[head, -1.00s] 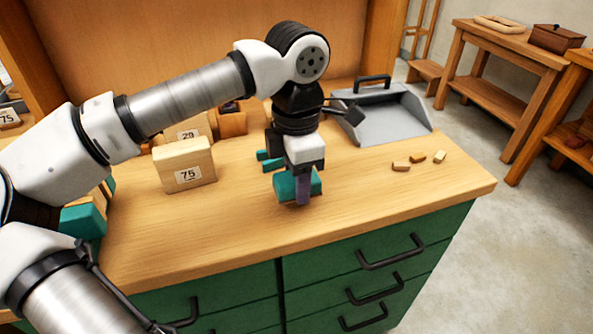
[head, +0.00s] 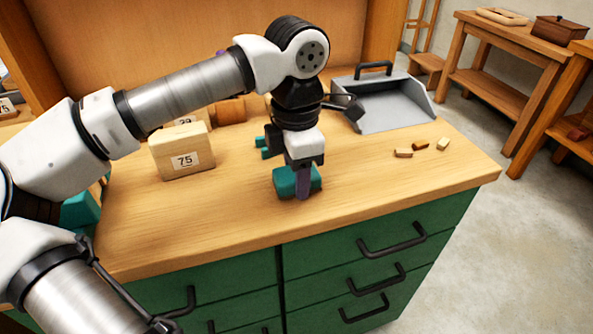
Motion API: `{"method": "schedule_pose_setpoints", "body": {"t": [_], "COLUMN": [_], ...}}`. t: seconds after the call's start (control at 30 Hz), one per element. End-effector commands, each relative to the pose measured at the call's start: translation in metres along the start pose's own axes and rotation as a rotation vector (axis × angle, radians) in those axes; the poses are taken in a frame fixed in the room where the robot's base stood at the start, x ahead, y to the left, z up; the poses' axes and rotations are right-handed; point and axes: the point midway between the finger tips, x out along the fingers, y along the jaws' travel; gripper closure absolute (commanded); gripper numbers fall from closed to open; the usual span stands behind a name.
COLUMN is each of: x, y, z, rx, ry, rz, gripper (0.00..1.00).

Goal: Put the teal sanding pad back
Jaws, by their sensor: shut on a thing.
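The teal sanding pad (head: 284,182) is in my gripper (head: 302,188), over the middle of the bench top. My gripper points down and is shut on it. One purple finger covers part of the pad's front face. The pad looks close to the wood, but I cannot tell whether it touches. Another small teal thing (head: 262,153) shows behind my gripper, mostly hidden by it. A larger teal piece (head: 80,211) at the left is partly covered by my arm.
A wooden block labelled 75 (head: 182,152) stands left of my gripper, with another labelled block (head: 184,121) behind it. A grey dustpan (head: 390,108) lies at the back right, with small wood scraps (head: 420,146) before it. The bench's front right (head: 400,185) is clear.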

Motion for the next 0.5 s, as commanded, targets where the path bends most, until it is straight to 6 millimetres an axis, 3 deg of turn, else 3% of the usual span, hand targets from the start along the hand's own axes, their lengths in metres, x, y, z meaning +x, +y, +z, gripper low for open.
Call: {"method": "schedule_pose_setpoints", "body": {"t": [0.5], "x": [0.003], "y": [0.0001], "z": [0.0], "rx": [0.0], "ry": [0.0], "rz": [0.0], "gripper": [0.8]}}
